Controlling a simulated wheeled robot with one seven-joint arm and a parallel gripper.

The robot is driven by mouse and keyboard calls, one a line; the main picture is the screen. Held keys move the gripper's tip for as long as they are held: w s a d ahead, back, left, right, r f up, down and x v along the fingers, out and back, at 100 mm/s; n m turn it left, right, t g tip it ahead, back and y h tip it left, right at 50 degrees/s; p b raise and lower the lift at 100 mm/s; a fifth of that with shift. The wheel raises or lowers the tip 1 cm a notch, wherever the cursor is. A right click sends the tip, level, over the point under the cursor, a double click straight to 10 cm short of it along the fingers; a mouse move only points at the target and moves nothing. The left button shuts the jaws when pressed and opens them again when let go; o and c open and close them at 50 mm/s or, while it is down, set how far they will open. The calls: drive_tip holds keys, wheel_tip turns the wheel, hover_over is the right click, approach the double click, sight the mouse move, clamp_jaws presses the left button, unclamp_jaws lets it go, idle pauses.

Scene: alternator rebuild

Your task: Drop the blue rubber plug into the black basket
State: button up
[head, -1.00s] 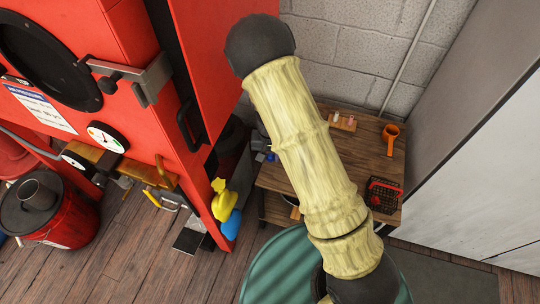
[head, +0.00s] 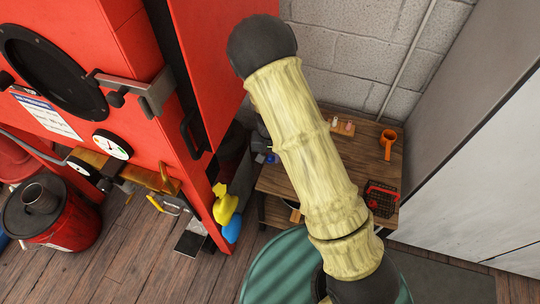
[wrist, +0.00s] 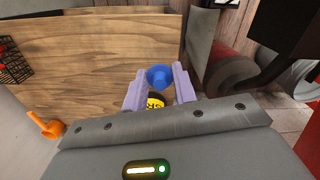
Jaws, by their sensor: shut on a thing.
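My gripper (wrist: 158,88) has its two pale fingers shut on the blue rubber plug (wrist: 160,76) in the wrist view, near the edge of the wooden table. The black basket (wrist: 14,66) is at the far left of the wrist view, apart from the gripper. In the head view the basket (head: 384,207) stands at the table's right front, with something red in it. My arm hides part of the table there, and I cannot make out the gripper clearly.
An orange funnel-like cup (head: 387,144) stands behind the basket on the wooden table (head: 365,150). A small wooden block (head: 343,128) with small pieces sits at the back. A yellow and black item (wrist: 155,102) shows below the plug. A red machine (head: 150,40) stands left.

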drive_tip(key=shift+r+p, duration=0.6)
drive_tip(key=shift+r, duration=0.2)
drive_tip(key=w+d+r, duration=0.2)
drive_tip(key=d, duration=0.4)
drive_tip(key=w+d+r+n, duration=0.1)
drive_tip(key=w+d+r, duration=0.1)
drive_tip(key=d, duration=0.5)
drive_tip(key=shift+d+r, duration=0.3)
drive_tip(key=shift+r, duration=0.2)
drive_tip(key=shift+w, duration=0.15)
